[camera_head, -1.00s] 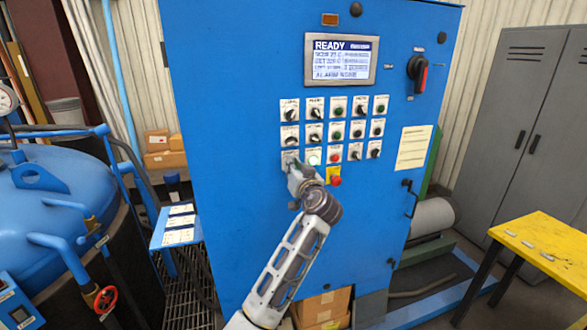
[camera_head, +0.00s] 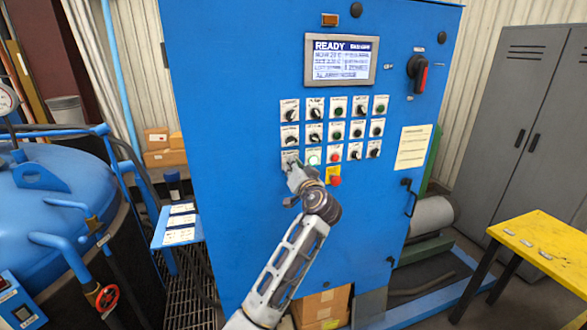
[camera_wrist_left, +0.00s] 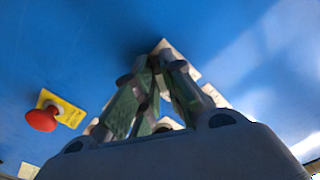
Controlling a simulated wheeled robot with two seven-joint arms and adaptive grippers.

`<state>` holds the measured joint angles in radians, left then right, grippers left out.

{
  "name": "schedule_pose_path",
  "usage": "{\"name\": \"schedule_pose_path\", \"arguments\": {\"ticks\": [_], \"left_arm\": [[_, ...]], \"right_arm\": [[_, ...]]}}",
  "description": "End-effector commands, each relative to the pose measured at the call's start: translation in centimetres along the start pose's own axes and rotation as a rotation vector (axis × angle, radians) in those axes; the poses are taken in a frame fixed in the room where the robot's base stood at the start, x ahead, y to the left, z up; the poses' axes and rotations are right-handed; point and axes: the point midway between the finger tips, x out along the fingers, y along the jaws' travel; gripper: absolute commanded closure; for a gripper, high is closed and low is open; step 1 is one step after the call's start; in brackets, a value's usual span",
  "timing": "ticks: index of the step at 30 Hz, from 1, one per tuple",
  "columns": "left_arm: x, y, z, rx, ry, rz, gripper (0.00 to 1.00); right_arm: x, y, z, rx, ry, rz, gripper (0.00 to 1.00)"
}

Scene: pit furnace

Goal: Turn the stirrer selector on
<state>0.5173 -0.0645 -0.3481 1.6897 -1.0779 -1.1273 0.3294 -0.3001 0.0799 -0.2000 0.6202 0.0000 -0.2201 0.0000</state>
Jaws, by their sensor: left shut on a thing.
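The blue control cabinet (camera_head: 240,110) carries rows of small knobs and buttons on white plates; their labels are too small to read. My left gripper (camera_head: 292,166) is at the lowest row's leftmost selector, whose white plate (camera_head: 286,155) shows just above the fingers. I take this for the stirrer selector; its knob is hidden by the fingers. In the left wrist view the green-grey fingers (camera_wrist_left: 153,66) come close together against the blue panel, shut on the knob, with plate corners showing around them. My right gripper is not in view.
A red mushroom button (camera_head: 335,181) on a yellow plate sits just right of the gripper, and shows in the left wrist view (camera_wrist_left: 42,119). A lit screen (camera_head: 341,59) reads READY. A blue vessel (camera_head: 45,190) stands left, a yellow table (camera_head: 545,245) right.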

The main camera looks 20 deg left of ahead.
Motion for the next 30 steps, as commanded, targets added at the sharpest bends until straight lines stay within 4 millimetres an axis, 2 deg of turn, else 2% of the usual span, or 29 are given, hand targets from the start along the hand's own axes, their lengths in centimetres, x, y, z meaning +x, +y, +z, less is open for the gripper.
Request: {"name": "schedule_pose_path", "arguments": {"ticks": [1,2,6,20,26,30], "left_arm": [[0.0,0.0,0.0,0.003,0.001,0.0,1.0],[0.0,0.0,0.0,0.003,0.001,0.0,0.87],[0.0,0.0,0.0,0.002,0.001,0.0,0.69],[-0.3,0.0,0.0,0.0,0.001,0.0,0.68],[-1.9,0.1,0.0,0.0,0.002,0.002,0.68],[-3.6,0.1,0.1,0.001,0.0,0.002,0.68]], "right_arm": [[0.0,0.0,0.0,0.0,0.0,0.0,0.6],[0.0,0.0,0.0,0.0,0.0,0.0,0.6],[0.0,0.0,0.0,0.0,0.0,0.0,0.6],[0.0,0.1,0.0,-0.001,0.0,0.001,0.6],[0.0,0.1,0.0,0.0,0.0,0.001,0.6],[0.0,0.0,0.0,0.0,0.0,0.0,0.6]]}}
